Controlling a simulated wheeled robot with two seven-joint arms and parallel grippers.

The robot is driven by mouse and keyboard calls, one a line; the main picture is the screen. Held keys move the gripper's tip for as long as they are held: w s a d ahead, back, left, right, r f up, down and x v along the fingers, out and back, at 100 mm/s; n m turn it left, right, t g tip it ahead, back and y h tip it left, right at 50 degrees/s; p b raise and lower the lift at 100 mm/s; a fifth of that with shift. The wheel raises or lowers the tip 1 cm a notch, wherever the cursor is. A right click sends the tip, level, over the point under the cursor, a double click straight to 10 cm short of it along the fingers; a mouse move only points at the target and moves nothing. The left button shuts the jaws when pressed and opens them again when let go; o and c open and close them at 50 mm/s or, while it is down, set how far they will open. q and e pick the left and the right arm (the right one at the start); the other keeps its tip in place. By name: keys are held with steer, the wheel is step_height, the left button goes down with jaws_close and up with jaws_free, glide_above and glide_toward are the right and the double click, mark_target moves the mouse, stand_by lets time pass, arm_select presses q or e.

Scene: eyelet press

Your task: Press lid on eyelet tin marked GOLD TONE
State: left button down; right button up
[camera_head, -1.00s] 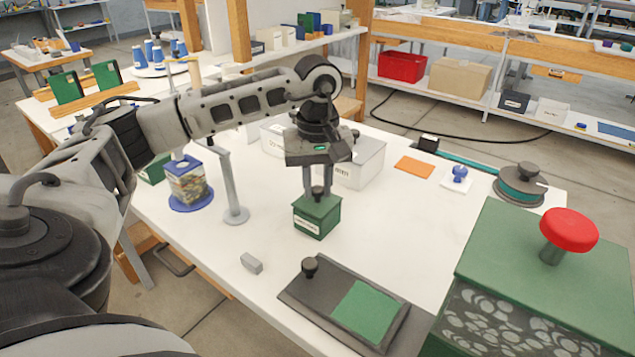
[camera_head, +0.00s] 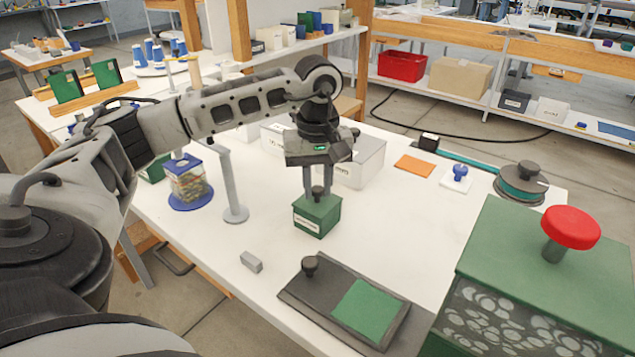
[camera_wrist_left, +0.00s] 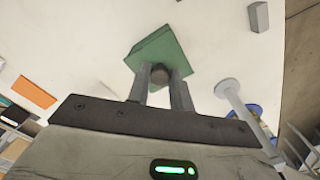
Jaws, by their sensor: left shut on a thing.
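A green tin (camera_head: 317,217) with a pale label stands on the white table in the head view; the label is too small to read. Its green top carries a dark round knob. My left gripper (camera_head: 315,187) is directly above it, pointing down, its two fingers shut on the knob (camera_wrist_left: 160,75). In the left wrist view the green top (camera_wrist_left: 163,48) shows beyond the fingers. From these views I cannot tell whether the lid is fully seated on the tin. My right gripper is not in view.
A dark tray with a green pad (camera_head: 367,310) and a small grey block (camera_head: 251,262) lie in front. A green press with a red knob (camera_head: 570,228) stands at right. A grey post (camera_head: 234,190) and a clear jar (camera_head: 189,182) stand left. White bins (camera_head: 360,165) are behind.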

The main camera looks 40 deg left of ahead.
arm_select(q)
steer(key=c, duration=0.7)
jaws_free()
steer(key=shift+r, duration=0.1)
steer(key=shift+r+p, duration=2.7)
steer(key=shift+r, duration=0.75)
jaws_close()
